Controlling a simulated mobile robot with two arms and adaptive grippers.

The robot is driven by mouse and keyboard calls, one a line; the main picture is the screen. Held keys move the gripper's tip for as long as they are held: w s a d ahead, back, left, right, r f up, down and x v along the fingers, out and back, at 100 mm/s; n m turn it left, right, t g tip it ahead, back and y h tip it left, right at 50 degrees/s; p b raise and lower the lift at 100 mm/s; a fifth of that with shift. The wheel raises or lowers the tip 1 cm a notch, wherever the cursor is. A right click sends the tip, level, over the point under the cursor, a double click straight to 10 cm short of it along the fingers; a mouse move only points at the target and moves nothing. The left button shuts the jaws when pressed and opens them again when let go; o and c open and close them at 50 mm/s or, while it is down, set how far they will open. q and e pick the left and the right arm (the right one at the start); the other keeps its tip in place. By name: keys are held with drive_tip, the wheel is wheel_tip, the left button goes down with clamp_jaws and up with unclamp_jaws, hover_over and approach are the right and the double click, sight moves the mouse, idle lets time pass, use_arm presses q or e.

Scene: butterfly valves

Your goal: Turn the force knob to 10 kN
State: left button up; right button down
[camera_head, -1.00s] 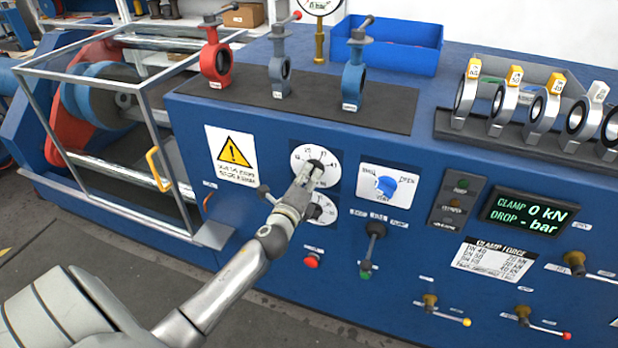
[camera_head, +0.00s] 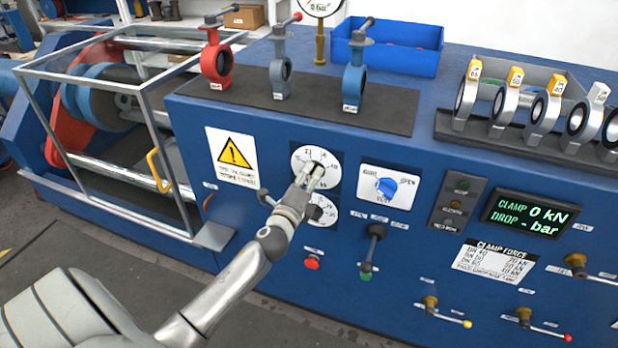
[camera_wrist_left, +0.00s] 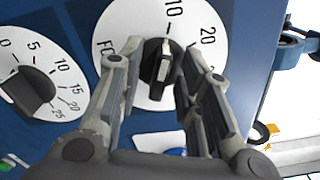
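The force dial is a white disc (camera_head: 302,156) on the blue front panel, with the upper part of its face showing. In the left wrist view its black knob (camera_wrist_left: 153,55) has a white pointer line lying roughly along the tick of the printed 10 (camera_wrist_left: 175,6). A 20 is to its right and a cut-off label starting with "FO" to its left. My left gripper (camera_head: 312,178) is at this dial. Its fingers (camera_wrist_left: 156,75) are apart, one on each side of the knob, with gaps visible. The display (camera_head: 527,216) reads CLAMP 0 kN. My right gripper is not in view.
A second dial (camera_head: 328,214), partly behind my gripper, sits just below; its black knob (camera_wrist_left: 30,90) shows in the wrist view. A blue-white selector (camera_head: 387,187), a black lever (camera_head: 376,231) and a red button (camera_head: 312,263) are nearby. Valves stand on the bench above.

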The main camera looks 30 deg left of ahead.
use_arm(q)
drive_tip(key=v, duration=1.2)
drive_tip(key=shift+f, duration=0.1)
idle(0.4)
drive_tip(key=s+d+f+n+g+h, duration=0.1)
drive_tip(key=s+d+f+n+g, duration=0.2)
drive_tip(key=f, duration=0.9)
drive_tip(key=s+f+n+g+h, duration=0.1)
drive_tip(key=s+f+n+g, duration=0.3)
drive_tip(key=f, duration=0.8)
drive_tip(key=s+d+f+n+g+h, duration=0.15)
drive_tip(key=s+f, duration=0.25)
drive_tip(key=f, duration=0.9)
drive_tip(key=s+d+f+n+g, duration=0.2)
drive_tip(key=s+f, duration=0.4)
drive_tip(key=s, duration=0.4)
drive_tip(key=s+d+f+n+g, duration=0.2)
drive_tip(key=s+f, duration=0.4)
drive_tip(key=s, duration=0.3)
drive_tip(key=s+d+f+n+g, duration=0.3)
drive_tip(key=s+f, duration=0.3)
drive_tip(key=s, duration=0.4)
drive_tip(key=shift+s+n+g+h, duration=0.4)
drive_tip(key=shift+n+g+h, duration=0.05)
drive_tip(key=shift+n, duration=0.4)
